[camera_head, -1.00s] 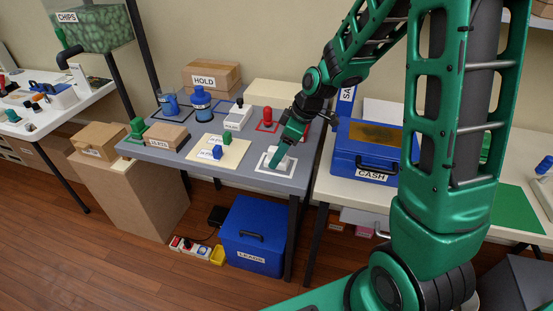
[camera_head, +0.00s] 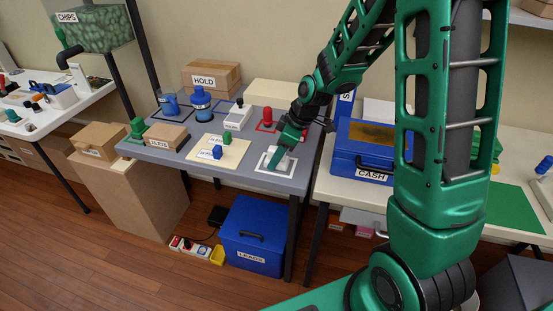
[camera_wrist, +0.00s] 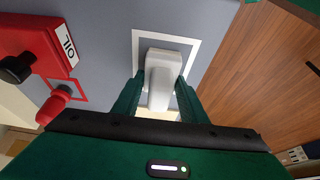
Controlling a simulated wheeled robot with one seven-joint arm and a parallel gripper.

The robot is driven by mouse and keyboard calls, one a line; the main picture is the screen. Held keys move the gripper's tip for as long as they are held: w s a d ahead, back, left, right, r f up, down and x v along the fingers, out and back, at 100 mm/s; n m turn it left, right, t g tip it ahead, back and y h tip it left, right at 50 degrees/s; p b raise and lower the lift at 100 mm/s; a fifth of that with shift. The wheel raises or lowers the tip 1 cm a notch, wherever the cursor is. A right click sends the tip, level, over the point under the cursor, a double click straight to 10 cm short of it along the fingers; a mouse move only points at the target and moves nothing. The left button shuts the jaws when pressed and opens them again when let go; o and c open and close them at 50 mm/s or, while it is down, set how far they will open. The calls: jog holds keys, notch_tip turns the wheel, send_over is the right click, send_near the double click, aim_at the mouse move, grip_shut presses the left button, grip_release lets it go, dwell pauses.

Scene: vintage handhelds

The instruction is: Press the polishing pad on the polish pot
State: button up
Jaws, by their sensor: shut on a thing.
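My gripper (camera_head: 281,152) is low over the white-outlined square at the front right corner of the grey table (camera_head: 250,184). It is shut on a white block-like piece (camera_wrist: 160,72), which I take to be the polishing pad.
A red peg (camera_head: 268,116) stands in a red outline behind my gripper, near a red OIL container (camera_wrist: 40,48). A cream board (camera_head: 234,160) with blue and green blocks lies to the left. The blue CASH box (camera_head: 362,143) stands right, across a gap between tables.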

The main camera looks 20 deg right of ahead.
aim_at(276, 148)
jog(key=shift+w+r, duration=0.1)
jog(key=shift+r, duration=2.45)
